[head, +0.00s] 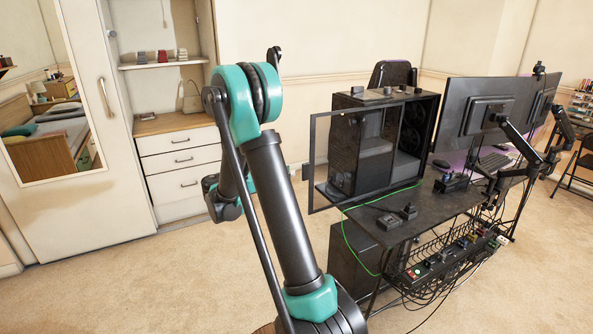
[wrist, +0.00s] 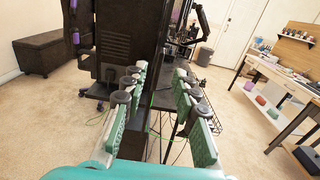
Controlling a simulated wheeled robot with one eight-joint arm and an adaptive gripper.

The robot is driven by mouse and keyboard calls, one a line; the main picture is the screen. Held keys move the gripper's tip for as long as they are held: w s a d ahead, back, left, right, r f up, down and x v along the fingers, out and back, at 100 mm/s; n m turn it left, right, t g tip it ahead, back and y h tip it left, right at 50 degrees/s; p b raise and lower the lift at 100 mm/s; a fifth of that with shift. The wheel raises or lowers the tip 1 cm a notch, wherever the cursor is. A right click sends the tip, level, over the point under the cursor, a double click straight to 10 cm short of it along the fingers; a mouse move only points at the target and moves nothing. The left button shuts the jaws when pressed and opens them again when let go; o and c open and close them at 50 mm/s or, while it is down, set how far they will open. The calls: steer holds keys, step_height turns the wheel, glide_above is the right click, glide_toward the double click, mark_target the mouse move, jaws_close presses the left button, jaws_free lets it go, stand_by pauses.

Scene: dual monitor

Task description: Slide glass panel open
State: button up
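The glass panel (head: 322,150) is a clear sheet in a thin black frame. In the head view it stands upright, jutting to the left past the open side of the black computer case (head: 374,101) on the desk. The case's inner shelves show. In the wrist view, my gripper (wrist: 160,105) is open, with its green, grey-padded fingers wide apart. A dark upright edge shows between and beyond the fingers; I cannot tell whether it is the panel, and no contact is clear. The case's vented dark back (wrist: 113,45) shows at upper left.
The black desk (head: 448,204) carries two monitors (head: 490,105) on arms at right. A green cable (head: 350,236) hangs from its left edge, and a wire cable basket (head: 445,262) hangs below. White drawers (head: 180,160) stand at left. The carpet in front is clear.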

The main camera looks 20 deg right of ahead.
steer(key=shift+s+a, duration=0.2)
steer(key=shift+a, duration=2.4)
